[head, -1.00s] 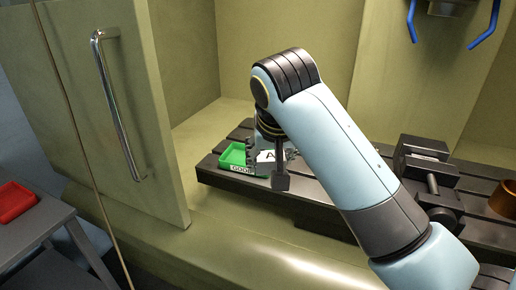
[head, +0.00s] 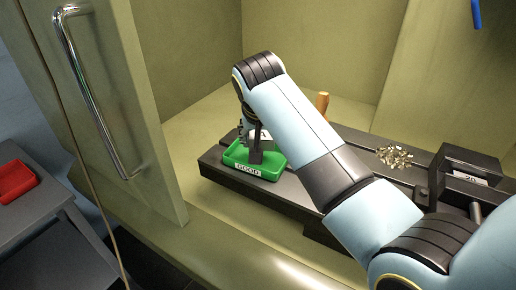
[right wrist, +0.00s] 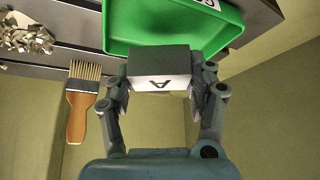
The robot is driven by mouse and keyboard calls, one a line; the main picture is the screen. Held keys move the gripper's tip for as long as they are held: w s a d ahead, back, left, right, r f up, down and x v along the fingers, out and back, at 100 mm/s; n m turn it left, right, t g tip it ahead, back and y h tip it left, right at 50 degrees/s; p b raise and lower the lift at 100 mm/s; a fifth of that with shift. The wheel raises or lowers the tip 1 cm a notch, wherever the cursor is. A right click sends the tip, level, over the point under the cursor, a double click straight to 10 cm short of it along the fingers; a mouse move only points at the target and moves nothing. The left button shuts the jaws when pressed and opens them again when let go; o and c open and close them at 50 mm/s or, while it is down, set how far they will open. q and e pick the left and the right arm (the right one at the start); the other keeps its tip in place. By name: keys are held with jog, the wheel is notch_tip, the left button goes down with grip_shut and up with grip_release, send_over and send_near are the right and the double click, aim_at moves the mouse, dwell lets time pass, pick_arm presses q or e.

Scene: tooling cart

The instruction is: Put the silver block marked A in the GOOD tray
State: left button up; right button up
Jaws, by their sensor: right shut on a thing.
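The silver block marked A (right wrist: 160,68) is between the fingers of my right gripper (right wrist: 161,85) in the right wrist view, its letter face toward the camera. In the head view my right gripper (head: 255,150) is shut on the block and sits over the green GOOD tray (head: 277,168), the block partly hidden by the gripper. The tray also shows in the right wrist view (right wrist: 125,32), behind the block. Whether the block touches the tray floor I cannot tell. My left gripper is not in view.
The tray stands at the left end of a dark slotted table (head: 290,200). A brush (right wrist: 80,100) and a pile of metal chips (head: 394,157) lie to its right in the head view, with a vise (head: 465,172) farther right. A red tray (head: 14,181) sits on a side cart at left. An open door (head: 150,120) stands at left.

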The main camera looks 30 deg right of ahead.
jog(key=shift+w+a+f, duration=0.3)
jog(key=shift+w+f, duration=0.15)
jog(key=shift+w, duration=0.1)
notch_tip(320, 180, down, 3)
jog(key=shift+f, duration=0.45)
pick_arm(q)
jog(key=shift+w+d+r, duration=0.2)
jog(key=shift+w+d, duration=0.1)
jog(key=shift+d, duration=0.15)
pick_arm(e)
jog(key=shift+f, duration=0.15)
jog(key=o, duration=1.3)
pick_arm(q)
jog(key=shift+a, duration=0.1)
